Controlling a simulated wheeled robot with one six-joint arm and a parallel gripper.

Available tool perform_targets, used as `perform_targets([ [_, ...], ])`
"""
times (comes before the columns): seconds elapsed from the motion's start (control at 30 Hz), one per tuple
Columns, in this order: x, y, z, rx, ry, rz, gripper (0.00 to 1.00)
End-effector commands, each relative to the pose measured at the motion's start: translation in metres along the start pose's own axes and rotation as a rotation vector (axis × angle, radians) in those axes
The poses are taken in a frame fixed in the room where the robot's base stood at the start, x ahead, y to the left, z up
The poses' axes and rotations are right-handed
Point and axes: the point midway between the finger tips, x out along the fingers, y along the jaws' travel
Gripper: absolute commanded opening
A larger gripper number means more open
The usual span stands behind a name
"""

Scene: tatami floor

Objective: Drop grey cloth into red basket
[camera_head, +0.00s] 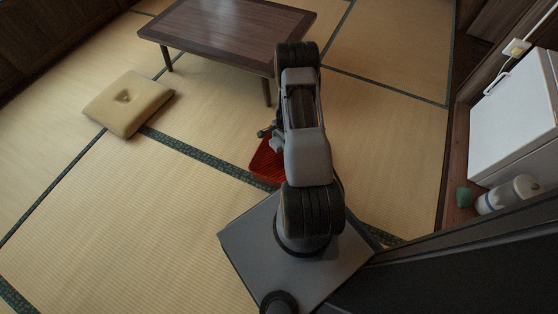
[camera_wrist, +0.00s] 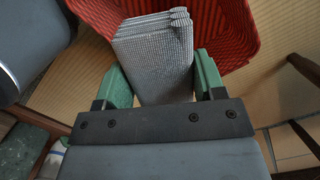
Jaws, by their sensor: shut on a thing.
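The grey cloth (camera_wrist: 156,52) is folded in thick layers in the wrist view. My gripper (camera_wrist: 158,82) is shut on it, with one green finger on each side. The cloth's far end overlaps the red basket (camera_wrist: 232,22) in the picture, and the basket's ribbed inside shows behind and to the right of it. In the head view the red basket (camera_head: 265,162) stands on the tatami, partly hidden by my arm. A small grey part of the cloth (camera_head: 277,144) shows beside the arm there. How high the cloth is above the basket is hard to tell.
A low dark wooden table (camera_head: 225,30) stands beyond the basket. A tan cushion (camera_head: 128,103) lies on the floor at left. A white cabinet (camera_head: 512,118), a bottle (camera_head: 507,194) and a green object (camera_head: 464,197) are at right. The tatami at lower left is clear.

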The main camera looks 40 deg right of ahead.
Motion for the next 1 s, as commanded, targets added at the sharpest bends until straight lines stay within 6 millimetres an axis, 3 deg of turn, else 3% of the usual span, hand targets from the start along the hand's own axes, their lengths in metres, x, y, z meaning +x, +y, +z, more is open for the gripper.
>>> perform_targets([
  [0.4, 0.045, 0.000, -0.005, -0.001, -0.001, 0.001, 0.44],
  [0.8, 0.051, 0.000, -0.006, -0.002, 0.000, 0.000, 0.44],
  [0.83, 0.051, 0.000, -0.006, -0.002, 0.000, 0.000, 0.65],
  [1.0, 0.051, 0.000, -0.006, -0.002, 0.000, 0.000, 0.81],
])
